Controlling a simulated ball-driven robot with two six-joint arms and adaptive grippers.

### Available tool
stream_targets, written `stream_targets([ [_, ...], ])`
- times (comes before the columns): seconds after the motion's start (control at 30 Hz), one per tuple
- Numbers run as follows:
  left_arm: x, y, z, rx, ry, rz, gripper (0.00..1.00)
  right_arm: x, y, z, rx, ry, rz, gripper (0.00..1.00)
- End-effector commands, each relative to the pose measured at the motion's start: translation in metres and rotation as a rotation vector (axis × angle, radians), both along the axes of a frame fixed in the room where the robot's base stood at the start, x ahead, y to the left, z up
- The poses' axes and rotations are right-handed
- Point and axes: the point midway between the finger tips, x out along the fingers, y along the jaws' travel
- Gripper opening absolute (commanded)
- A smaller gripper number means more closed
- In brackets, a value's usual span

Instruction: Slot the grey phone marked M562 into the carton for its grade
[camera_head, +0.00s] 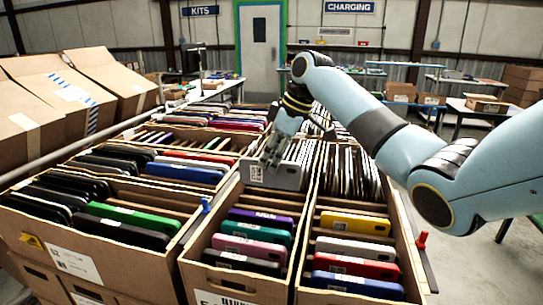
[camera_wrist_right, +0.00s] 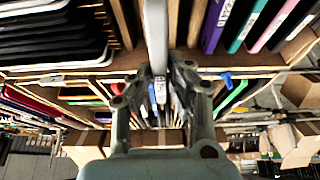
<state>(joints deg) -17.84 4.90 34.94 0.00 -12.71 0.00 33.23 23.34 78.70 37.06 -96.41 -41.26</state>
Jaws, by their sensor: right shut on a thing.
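My right gripper (camera_head: 277,152) is shut on a grey phone (camera_head: 272,174) with a white label, too small to read. The phone hangs upright over the back part of the front middle carton (camera_head: 222,268). In the right wrist view the phone (camera_wrist_right: 156,38) shows edge-on between the fingers. I cannot tell whether its lower edge is inside the carton. A front label (camera_head: 222,298) begins with what looks like "E"; the rest is cut off. My left gripper is not in view.
The front right carton (camera_head: 420,285) holds yellow, white, red and blue phones. The front left carton (camera_head: 40,235) holds black and green ones. Bare dividers (camera_head: 265,203) show behind the purple phone. Blue (camera_head: 206,204) and red (camera_head: 422,240) pegs stick up at carton edges.

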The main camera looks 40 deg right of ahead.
Motion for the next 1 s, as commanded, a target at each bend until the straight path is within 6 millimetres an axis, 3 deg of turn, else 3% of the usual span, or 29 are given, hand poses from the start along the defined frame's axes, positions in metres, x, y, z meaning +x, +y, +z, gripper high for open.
stream_targets([
  [0.37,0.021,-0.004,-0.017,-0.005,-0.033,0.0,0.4,0.0,0.0,-0.026,0.0,0.0,0.001,0.0],
  [0.63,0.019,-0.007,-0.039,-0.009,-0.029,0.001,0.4,0.0,0.0,-0.045,0.0,0.0,0.001,0.0],
  [1.0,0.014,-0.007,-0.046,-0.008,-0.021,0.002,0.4,0.0,0.0,-0.072,0.0,0.002,-0.001,0.0],
])
